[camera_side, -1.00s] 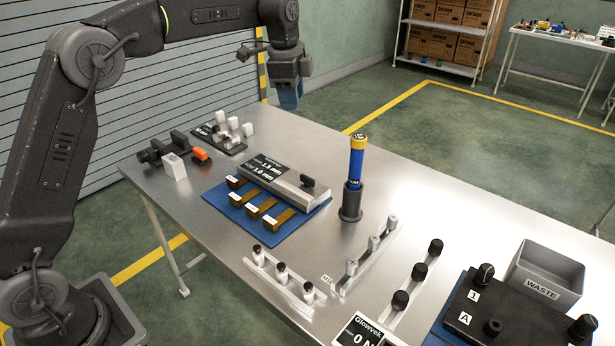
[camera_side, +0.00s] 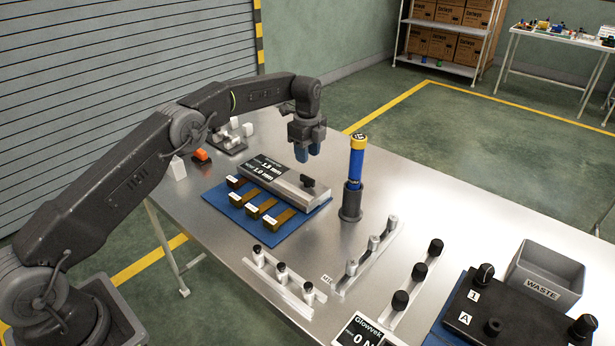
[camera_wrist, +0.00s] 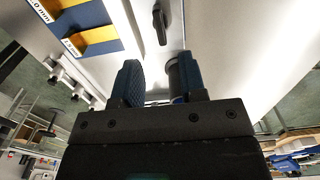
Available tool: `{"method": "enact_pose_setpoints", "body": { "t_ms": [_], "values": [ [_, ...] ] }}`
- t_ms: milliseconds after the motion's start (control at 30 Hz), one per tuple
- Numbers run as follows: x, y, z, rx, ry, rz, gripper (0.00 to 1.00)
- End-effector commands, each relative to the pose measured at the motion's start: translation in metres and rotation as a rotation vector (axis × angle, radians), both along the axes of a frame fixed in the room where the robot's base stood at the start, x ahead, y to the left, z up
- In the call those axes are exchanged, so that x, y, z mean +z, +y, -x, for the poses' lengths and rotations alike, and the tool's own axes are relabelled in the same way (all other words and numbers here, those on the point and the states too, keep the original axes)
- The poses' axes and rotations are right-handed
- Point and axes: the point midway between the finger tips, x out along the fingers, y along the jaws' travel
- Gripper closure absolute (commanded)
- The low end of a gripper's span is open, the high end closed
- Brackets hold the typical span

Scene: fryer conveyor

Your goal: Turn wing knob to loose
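The black wing knob (camera_side: 308,184) stands on the right end of a grey metal block (camera_side: 290,189) at the back of a blue mat. It also shows in the wrist view (camera_wrist: 160,22), beyond the fingertips. My gripper (camera_side: 307,152) hangs above the block, pointing down, its blue fingers above and apart from the knob. In the wrist view my gripper (camera_wrist: 157,75) has its two fingers spread, with nothing held. A dark round part shows beside the right finger; I cannot tell what it is.
A blue tool with a yellow cap (camera_side: 357,160) stands upright in a dark holder (camera_side: 351,203), right of the knob. Brown-gold pieces (camera_side: 258,207) lie on the blue mat (camera_side: 222,203). Knobbed rails and a waste bin (camera_side: 541,277) lie further right.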

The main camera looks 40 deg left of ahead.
Motion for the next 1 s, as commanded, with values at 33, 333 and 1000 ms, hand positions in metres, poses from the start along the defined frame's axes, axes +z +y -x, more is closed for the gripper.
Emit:
{"method": "enact_pose_setpoints", "body": {
  "t_ms": [33, 333, 1000],
  "values": [
    [-0.012, 0.000, 0.001, 0.000, 0.005, 0.001, 0.62],
    [-0.065, 0.000, 0.001, 0.000, 0.002, 0.001, 0.62],
    [-0.083, 0.000, 0.000, 0.000, -0.001, 0.000, 0.76]
  ]
}}
